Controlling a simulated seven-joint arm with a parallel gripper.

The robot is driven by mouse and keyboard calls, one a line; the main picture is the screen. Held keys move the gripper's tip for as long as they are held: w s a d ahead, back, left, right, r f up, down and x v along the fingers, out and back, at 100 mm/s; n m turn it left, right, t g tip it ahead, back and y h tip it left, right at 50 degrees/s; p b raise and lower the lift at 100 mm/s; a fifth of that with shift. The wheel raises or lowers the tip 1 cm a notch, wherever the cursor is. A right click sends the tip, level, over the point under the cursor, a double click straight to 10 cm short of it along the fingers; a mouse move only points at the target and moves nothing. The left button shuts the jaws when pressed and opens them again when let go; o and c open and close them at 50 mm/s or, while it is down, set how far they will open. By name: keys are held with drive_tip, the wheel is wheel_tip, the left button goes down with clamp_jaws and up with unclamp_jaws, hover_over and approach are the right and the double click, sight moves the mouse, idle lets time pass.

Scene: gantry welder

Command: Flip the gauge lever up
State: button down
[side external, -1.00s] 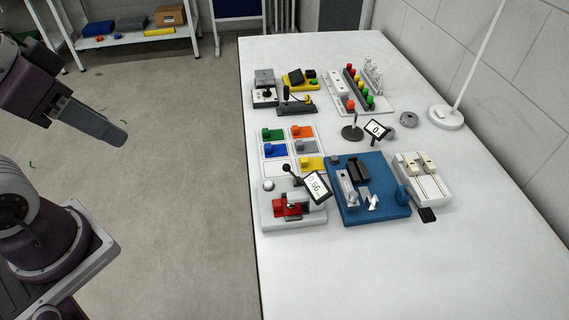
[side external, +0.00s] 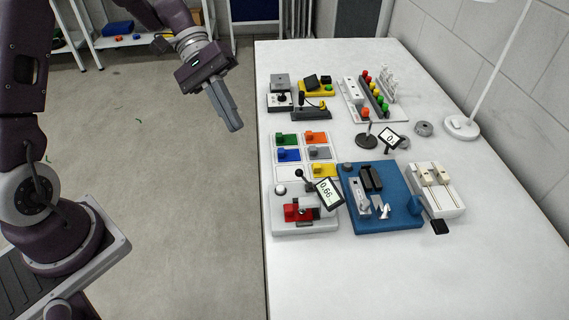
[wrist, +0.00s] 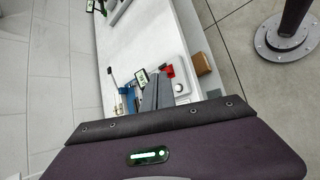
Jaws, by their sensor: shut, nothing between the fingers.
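The gauge station is a light grey base (side external: 290,228) at the near left of the table. It carries a red block (side external: 299,212), a small display (side external: 328,192) reading about 0.66 and a lever with a black ball knob (side external: 299,174) standing up at a tilt. My gripper (side external: 236,128) is shut and empty in the air left of the table edge, well apart from the lever. In the wrist view my shut fingers (wrist: 157,92) point toward the table, where the display (wrist: 142,77) and red block (wrist: 167,69) show small. The lever is too small to make out surely there.
A blue fixture (side external: 400,218) and a white slider unit (side external: 440,203) stand right of the gauge. Behind it are coloured blocks on a white tray (side external: 279,172), a joystick box (side external: 280,101) and a lamp (side external: 461,126). The near table surface (side external: 400,285) is clear.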

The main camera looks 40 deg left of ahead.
drive_tip(key=w+a+f+n+t+h, duration=0.2)
drive_tip(key=w+a+f+n+h, duration=0.1)
drive_tip(key=f, duration=0.4)
drive_tip(key=w+a+f+n+t+h, duration=0.2)
drive_tip(key=w+a+f+n+h, duration=0.1)
drive_tip(key=f, duration=0.4)
drive_tip(key=shift+w+f+t+h, duration=0.3)
drive_tip(key=shift+w+t, duration=0.1)
drive_tip(key=shift+w, duration=0.05)
approach(304, 178)
drive_tip(key=shift+w+d+f, duration=0.2)
drive_tip(key=shift+w+f, duration=0.9)
drive_tip(key=shift+w, duration=0.1)
drive_tip(key=d, duration=0.2)
drive_tip(key=d+r, duration=0.1)
drive_tip(key=shift+s+d+r, duration=0.1)
drive_tip(key=shift+s+d, duration=0.15)
drive_tip(key=shift+s, duration=0.1)
drive_tip(key=shift+s+d+r, duration=0.15)
drive_tip(key=shift+d+r, duration=0.05)
drive_tip(key=shift+d, duration=0.15)
